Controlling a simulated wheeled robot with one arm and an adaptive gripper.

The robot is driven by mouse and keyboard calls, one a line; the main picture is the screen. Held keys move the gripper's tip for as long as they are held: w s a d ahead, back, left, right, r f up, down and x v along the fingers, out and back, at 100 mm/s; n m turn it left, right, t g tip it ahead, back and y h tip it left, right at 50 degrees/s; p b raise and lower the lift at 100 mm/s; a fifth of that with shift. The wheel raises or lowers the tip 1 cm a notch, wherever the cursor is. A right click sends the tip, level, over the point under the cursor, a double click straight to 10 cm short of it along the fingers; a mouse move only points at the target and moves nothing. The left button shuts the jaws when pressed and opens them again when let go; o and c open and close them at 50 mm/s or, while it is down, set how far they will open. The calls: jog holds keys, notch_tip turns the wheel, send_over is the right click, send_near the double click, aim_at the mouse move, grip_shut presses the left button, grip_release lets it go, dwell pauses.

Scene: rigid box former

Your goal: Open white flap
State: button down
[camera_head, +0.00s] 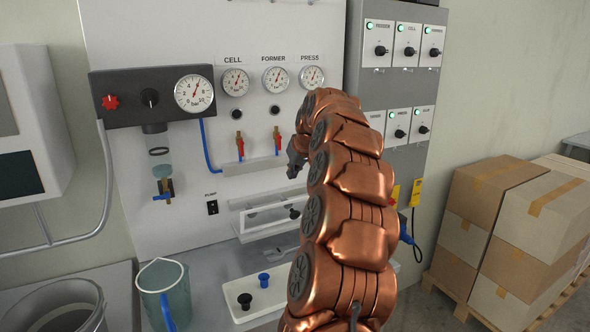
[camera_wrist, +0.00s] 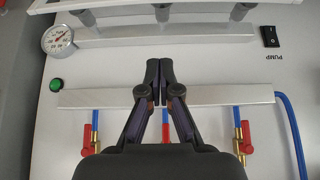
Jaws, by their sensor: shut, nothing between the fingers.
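A white framed panel, which looks like the white flap (camera_head: 245,218), sits low on the white machine panel in the head view, below a pale rail. Its right end is partly hidden behind my arm. In the wrist view, which is upside down, a white edge that appears to be the same flap (camera_wrist: 110,16) crosses the top. My gripper (camera_head: 292,165) is in front of the panel, above the flap and apart from it. In the wrist view my gripper (camera_wrist: 160,68) has its fingertips together and empty, over the panel between the valve ledge and the rail.
Red-handled valves (camera_head: 239,145) with blue hoses sit at the valve ledge (camera_wrist: 215,95). A pump switch (camera_head: 212,207) is left of the flap. A tray (camera_head: 236,311) with black and blue knobs and a clear jug (camera_head: 163,285) stand below. Boxes (camera_head: 530,215) are stacked right.

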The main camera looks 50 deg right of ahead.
aim_at(293, 201)
jog(key=p+x, duration=0.1)
jog(key=x, duration=0.5)
jog(key=shift+w+f+p, duration=0.2)
jog(key=shift+f+p, duration=0.05)
jog(key=shift+p, duration=0.05)
jog(key=shift+d+f, duration=0.1)
jog(key=shift+f, duration=0.1)
jog(key=shift+s+a+f+p, duration=0.15)
jog(key=shift+s+a+p, duration=0.05)
jog(key=shift+s, duration=0.4)
jog(key=shift+s+a+f+p, duration=0.2)
jog(key=shift+s+a, duration=0.05)
jog(key=shift+s, duration=0.3)
jog(key=shift+s+a+f+p, duration=0.15)
jog(key=shift+s+a+p, duration=0.05)
jog(key=shift+s, duration=0.4)
jog(key=shift+s+f+b, duration=0.15)
jog(key=shift+f+b, duration=0.05)
jog(key=shift+b, duration=0.3)
